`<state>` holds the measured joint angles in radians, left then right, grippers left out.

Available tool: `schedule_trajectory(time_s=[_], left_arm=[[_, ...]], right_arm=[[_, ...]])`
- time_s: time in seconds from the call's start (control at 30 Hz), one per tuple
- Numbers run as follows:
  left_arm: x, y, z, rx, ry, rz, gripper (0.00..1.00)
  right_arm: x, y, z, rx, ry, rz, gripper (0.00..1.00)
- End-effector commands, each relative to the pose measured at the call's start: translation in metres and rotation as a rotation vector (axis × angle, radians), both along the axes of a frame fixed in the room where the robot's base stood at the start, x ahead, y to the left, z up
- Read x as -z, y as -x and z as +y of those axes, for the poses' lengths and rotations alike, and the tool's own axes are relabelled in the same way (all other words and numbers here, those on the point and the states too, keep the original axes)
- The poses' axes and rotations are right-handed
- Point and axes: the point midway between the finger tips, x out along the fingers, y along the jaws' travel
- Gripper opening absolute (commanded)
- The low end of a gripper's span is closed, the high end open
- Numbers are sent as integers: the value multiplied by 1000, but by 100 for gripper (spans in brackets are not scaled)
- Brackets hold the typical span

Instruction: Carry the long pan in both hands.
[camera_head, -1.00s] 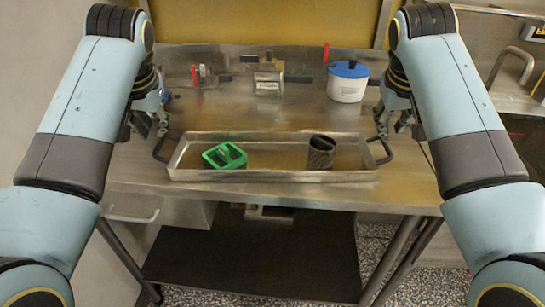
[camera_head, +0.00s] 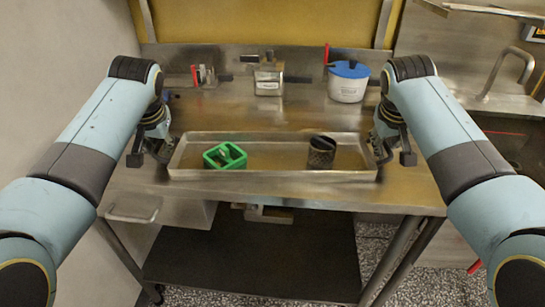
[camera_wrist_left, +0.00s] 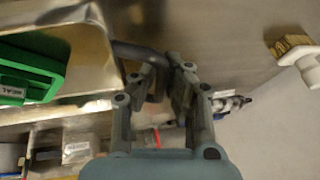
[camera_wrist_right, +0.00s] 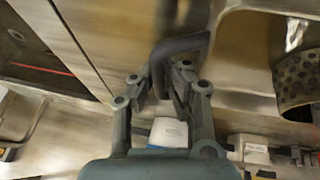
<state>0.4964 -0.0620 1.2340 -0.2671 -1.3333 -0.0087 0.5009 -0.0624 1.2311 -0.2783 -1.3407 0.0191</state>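The long pan (camera_head: 270,137) is a shallow metal tray lying level on the steel table, with a dark loop handle at each end. My left gripper (camera_head: 158,152) is down at its left handle. In the left wrist view, that handle (camera_wrist_left: 132,50) passes between the fingers (camera_wrist_left: 162,72), which look apart around it. My right gripper (camera_head: 381,153) is at the right handle. In the right wrist view, this handle (camera_wrist_right: 180,44) runs between the fingers (camera_wrist_right: 161,80), also apart. Firm contact does not show. The pan holds a green frame-like block (camera_head: 225,155) and a dark mesh cylinder (camera_head: 321,152).
Behind the pan stand a white pot with a blue lid (camera_head: 349,81), a metal device (camera_head: 268,78) and a small red-handled item (camera_head: 203,76). A sink with a tap (camera_head: 510,75) is at the right. The table (camera_head: 270,188) is clear in front of the pan.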

Motion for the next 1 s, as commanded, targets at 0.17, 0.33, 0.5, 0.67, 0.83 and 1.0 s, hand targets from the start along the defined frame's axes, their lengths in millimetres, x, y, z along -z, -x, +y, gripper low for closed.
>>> schedule_trajectory(time_s=[0.17,0.33,0.5,0.67,0.83,1.0], left_arm=[[0,0,0,0,0,0,0],[0,0,0,0,0,0,0],[0,0,-1,1,1,0,0],[-1,-1,-1,2,1,-2,0],[-6,0,-1,2,1,-2,0],[-21,-1,-1,2,1,-3,0]], right_arm=[[0,0,0,0,0,0,0],[0,0,0,0,0,0,0],[0,0,0,1,0,0,0],[-1,-1,0,1,-1,-2,0],[-7,-1,0,1,-1,-3,0],[-22,-1,0,1,-1,-5,0]])
